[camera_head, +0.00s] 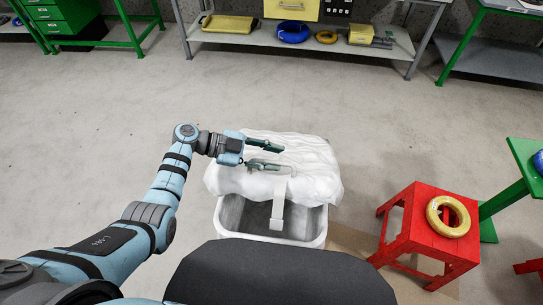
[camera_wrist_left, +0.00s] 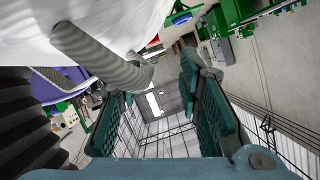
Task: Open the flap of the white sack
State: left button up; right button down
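The white sack (camera_head: 315,165) is a crumpled white cover draped over the top of a white bin (camera_head: 225,215). A white strap-like tab (camera_head: 279,205) hangs from its front edge over the bin's opening. My left gripper (camera_head: 284,159) is over the sack's upper surface, fingers parted and pointing right. In the left wrist view its fingers (camera_wrist_left: 155,80) are apart with nothing clearly between them. White sack cloth (camera_wrist_left: 130,20) fills the upper left there, and a pale ribbed roll (camera_wrist_left: 100,53) reaches close to one fingertip. I cannot tell whether they touch. My right gripper is not in view.
A red stool (camera_head: 415,235) with a yellow ring (camera_head: 448,216) stands to the right. A green table (camera_head: 525,170) is at the right edge. A grey workbench (camera_head: 300,45) with blue and yellow items is at the back. The floor between is clear.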

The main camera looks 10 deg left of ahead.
pick_arm(q)
jog(key=v, duration=1.2)
jog(key=shift+f, duration=0.1)
